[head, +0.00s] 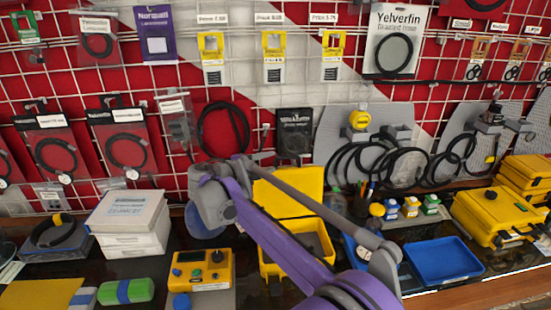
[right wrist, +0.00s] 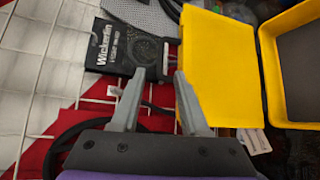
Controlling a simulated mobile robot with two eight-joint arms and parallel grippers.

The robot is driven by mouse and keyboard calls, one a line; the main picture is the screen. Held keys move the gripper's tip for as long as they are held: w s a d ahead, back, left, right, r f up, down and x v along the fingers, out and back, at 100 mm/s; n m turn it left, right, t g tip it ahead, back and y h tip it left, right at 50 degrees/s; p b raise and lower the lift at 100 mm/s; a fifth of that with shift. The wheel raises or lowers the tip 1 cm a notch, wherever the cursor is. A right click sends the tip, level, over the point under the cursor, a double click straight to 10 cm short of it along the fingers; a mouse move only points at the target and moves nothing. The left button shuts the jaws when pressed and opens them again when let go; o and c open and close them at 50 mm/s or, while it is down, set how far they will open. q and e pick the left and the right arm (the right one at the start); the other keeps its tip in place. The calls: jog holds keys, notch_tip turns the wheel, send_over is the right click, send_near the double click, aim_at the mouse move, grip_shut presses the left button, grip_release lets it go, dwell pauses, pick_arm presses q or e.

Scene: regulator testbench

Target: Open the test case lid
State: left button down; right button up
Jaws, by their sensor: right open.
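The yellow test case (head: 324,262) stands on the bench at the centre of the head view, partly behind my right arm. Its lid (head: 292,184) is raised, standing up at the back, and the grey interior shows. In the right wrist view the lid (right wrist: 218,70) is a flat yellow panel left of the case body (right wrist: 268,65). My right gripper (head: 207,200) is at the left side of the raised lid. In the right wrist view its fingers (right wrist: 155,90) are apart with nothing held; one overlaps the lid's edge in the picture, contact unclear. My left gripper is out of view.
A grid wall with hung packages and hoses, including a black package (head: 295,135), rises close behind the case. A yellow meter (head: 202,270) and white boxes (head: 130,222) stand left. A blue tray (head: 443,262) and yellow cases (head: 497,215) are right.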

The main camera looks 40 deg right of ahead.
aim_at(286, 158)
jog(key=x, duration=0.9)
jog(key=shift+d+f+p, duration=0.1)
jog(key=shift+d+p, duration=0.15)
jog(key=shift+p, duration=0.05)
jog(key=shift+c, duration=0.2)
grip_shut()
jog(key=shift+a, duration=0.1)
dwell(0.7)
